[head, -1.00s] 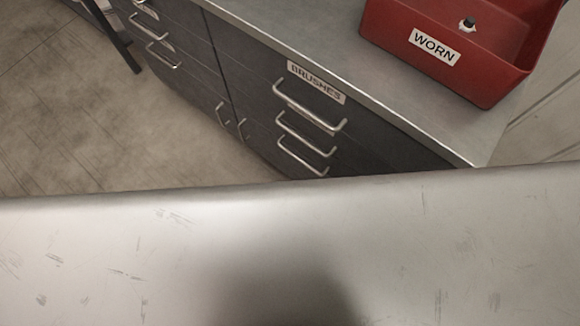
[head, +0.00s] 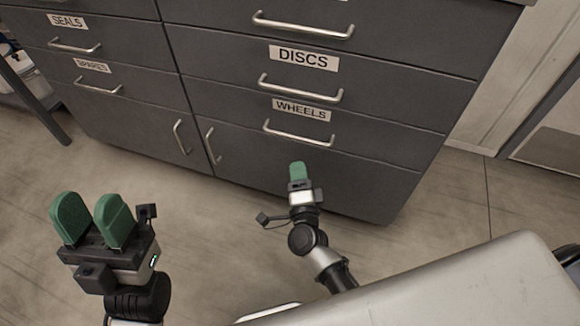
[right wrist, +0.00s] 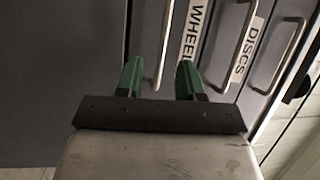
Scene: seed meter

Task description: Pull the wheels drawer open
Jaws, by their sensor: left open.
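The wheels drawer (head: 374,147) is a dark grey front with a "WHEELS" label, low in the right column of the cabinet, and looks flush with it. Its silver bar handle (head: 298,133) is bare in the head view. My right gripper (head: 297,170) points at the cabinet just below this handle. In the right wrist view my right gripper (right wrist: 159,77) has its green fingers apart, with the wheels handle (right wrist: 166,45) appearing between them; I cannot tell how near it is. My left gripper (head: 92,220) is open and empty, away from the cabinet at the lower left.
The discs drawer (head: 400,88) is directly above, with its own handle (head: 300,90). Seals (head: 25,32) and spares (head: 55,75) drawers are on the left. Cupboard doors with upright handles are below. A pale, scratched surface (head: 470,285) fills the lower right. Floor in front is clear.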

